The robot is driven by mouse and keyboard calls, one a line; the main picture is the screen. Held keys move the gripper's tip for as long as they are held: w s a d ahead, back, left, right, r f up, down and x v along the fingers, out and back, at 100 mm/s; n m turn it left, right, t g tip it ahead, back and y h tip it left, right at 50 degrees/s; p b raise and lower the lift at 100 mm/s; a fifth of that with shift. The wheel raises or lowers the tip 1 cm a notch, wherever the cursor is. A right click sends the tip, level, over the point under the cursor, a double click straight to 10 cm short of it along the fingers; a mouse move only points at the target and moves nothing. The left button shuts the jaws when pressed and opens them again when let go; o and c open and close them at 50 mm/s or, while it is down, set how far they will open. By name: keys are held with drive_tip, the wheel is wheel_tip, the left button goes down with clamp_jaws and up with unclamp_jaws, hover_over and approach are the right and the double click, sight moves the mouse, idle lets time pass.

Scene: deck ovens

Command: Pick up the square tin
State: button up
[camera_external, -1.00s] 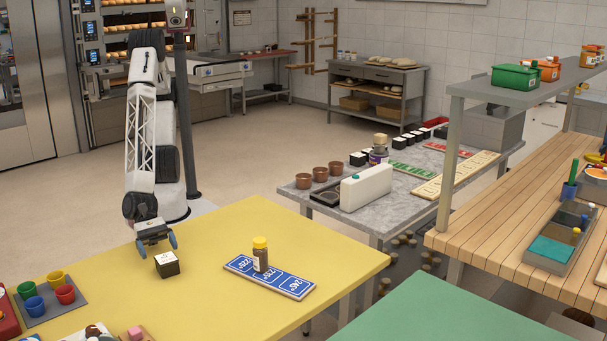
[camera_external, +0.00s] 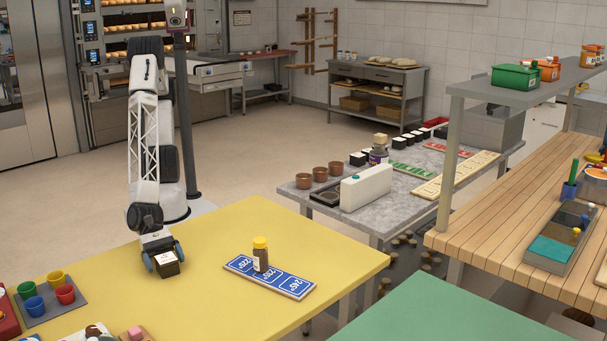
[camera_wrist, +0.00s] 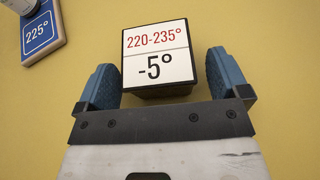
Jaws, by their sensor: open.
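The square tin (camera_external: 167,264) is a small dark box with a white label on top, near the left-middle of the yellow table. In the wrist view the tin (camera_wrist: 157,57) shows its label reading "220-235°" and "-5°". My gripper (camera_external: 164,261) is open, with its blue fingers on either side of the tin. In the wrist view the fingers of my gripper (camera_wrist: 161,80) flank the tin's near part, with a small gap visible on each side. The tin's underside is hidden.
A blue temperature strip (camera_external: 291,284) with a yellow-capped jar (camera_external: 260,254) on it lies to the right. A grey tray (camera_external: 31,317) of coloured cups stands to the left. The yellow table (camera_external: 225,226) is clear around the tin.

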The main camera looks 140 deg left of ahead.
sight(165, 257)
drive_tip(key=shift+w+d+f, duration=0.1)
drive_tip(key=shift+w+f, duration=0.15)
drive_tip(key=shift+w, duration=0.3)
drive_tip(key=shift+c, duration=0.4)
drive_tip(key=c, duration=1)
drive_tip(key=shift+r, duration=0.1)
drive_tip(key=shift+c, duration=0.2)
drive_tip(key=shift+r, duration=4.95)
